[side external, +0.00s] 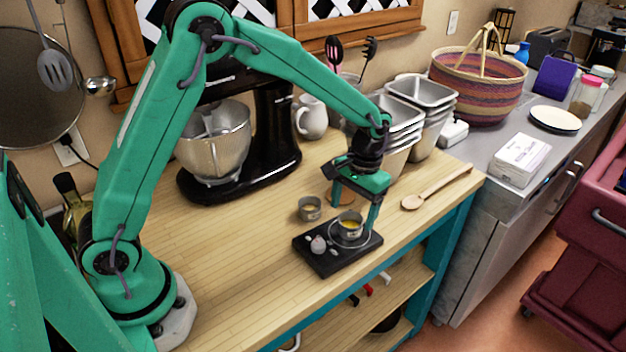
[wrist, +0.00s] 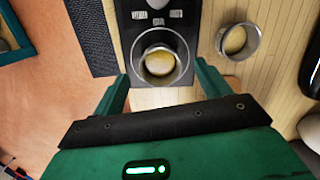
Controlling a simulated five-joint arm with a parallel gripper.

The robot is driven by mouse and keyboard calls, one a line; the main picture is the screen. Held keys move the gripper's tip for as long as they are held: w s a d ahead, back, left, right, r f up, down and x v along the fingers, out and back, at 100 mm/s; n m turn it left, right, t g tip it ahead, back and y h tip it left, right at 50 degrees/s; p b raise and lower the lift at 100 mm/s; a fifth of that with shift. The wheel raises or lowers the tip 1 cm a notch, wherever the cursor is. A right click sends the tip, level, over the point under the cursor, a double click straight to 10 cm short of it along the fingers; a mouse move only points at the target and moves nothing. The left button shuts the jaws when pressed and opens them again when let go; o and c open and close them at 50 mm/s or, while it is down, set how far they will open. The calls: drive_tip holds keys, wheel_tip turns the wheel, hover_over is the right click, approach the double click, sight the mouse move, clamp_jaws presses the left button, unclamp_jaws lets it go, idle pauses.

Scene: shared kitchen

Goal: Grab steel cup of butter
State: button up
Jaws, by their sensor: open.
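A small steel cup with yellow butter (side external: 350,224) stands upright on a black device with knobs (side external: 325,254) near the table's front edge. In the wrist view the cup (wrist: 158,64) is at the top centre, on the black device (wrist: 150,12). My gripper (side external: 354,208) is open and empty, pointing down over the cup. In the wrist view my gripper's fingers (wrist: 161,76) are apart, to either side of the cup's near edge. I see no contact with the cup. A second small steel cup (side external: 310,208) stands on the wood to its left, with yellowish contents in the wrist view (wrist: 238,40).
A wooden spoon (side external: 436,188) lies to the right. Stacked steel pans (side external: 420,92) and a black stand mixer (side external: 285,140) with a steel bowl (side external: 212,138) stand behind. The wooden tabletop (side external: 235,245) left of the device is clear.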

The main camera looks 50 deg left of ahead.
sight(351, 219)
drive_tip(key=shift+s+f, duration=0.2)
drive_tip(key=shift+f, duration=1.7)
drive_tip(key=c, duration=1.2)
drive_tip(key=shift+r, duration=0.15)
drive_tip(key=shift+r, duration=0.5)
wheel_tip(351, 219, up, 3)
drive_tip(key=shift+d+r, duration=0.1)
drive_tip(key=shift+r, duration=0.05)
drive_tip(key=s+d+r, duration=0.6)
drive_tip(key=s+d, duration=0.1)
drive_tip(key=d, duration=0.1)
drive_tip(key=shift+s+d+r, duration=0.25)
drive_tip(key=shift+s, duration=0.1)
